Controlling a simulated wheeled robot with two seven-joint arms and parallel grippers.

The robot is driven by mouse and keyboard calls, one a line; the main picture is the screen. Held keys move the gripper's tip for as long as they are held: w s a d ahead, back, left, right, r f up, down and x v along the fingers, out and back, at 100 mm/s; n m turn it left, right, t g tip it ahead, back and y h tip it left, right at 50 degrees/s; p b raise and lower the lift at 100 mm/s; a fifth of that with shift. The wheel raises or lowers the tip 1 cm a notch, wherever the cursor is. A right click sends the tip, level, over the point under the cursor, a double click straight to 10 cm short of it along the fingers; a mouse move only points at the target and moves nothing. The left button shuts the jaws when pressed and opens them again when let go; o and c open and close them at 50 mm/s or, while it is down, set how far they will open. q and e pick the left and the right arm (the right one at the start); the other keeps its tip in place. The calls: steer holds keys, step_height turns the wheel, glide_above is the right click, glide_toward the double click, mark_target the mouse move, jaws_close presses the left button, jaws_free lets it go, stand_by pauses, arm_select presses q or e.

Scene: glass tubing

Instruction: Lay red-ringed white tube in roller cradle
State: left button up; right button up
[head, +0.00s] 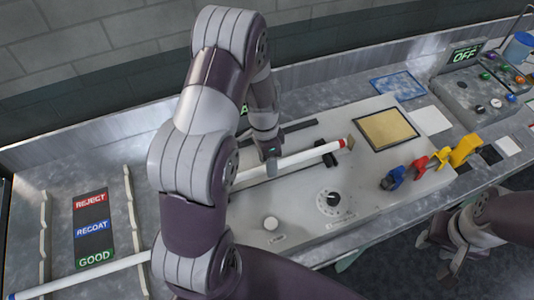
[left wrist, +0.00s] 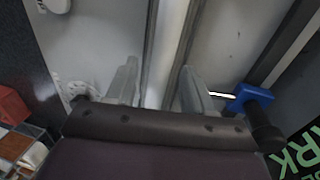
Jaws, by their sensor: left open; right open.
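A white tube with a red ring near its right end (head: 318,152) lies slantwise over the grey machine top in the head view. My left gripper (head: 272,168) is open and pointing down at the tube's visible middle; my left arm hides its left part. In the left wrist view my open fingers (left wrist: 157,92) stand either side of a long pale band, and I cannot tell whether they touch it. My right gripper (head: 447,245) is open and empty at the lower right, away from the tube. I cannot clearly make out which part is the roller cradle.
Another white tube (head: 95,274) lies at the lower left below a REJECT, RECOAT, GOOD panel (head: 91,228). Blue (head: 392,179), red (head: 419,165) and yellow (head: 464,151) pieces stand right of a dial (head: 329,200). A tan pad (head: 387,130) lies behind.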

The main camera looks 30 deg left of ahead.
arm_select(q)
step_height(320, 180, up, 11)
steer(key=w+a+b, duration=0.1)
steer(key=a+b, duration=0.1)
steer(key=s+d+n+t+y, duration=0.1)
steer(key=s+d+n+t, duration=0.1)
steer(key=s+d+n, duration=0.5)
steer(key=s+n, duration=0.1)
steer(key=s, duration=0.2)
steer(key=shift+d+f+t+y, duration=0.2)
steer(key=shift+f+t+y, duration=0.1)
steer(key=shift+t, duration=0.1)
steer(key=shift+s, duration=0.1)
stand_by(1.4)
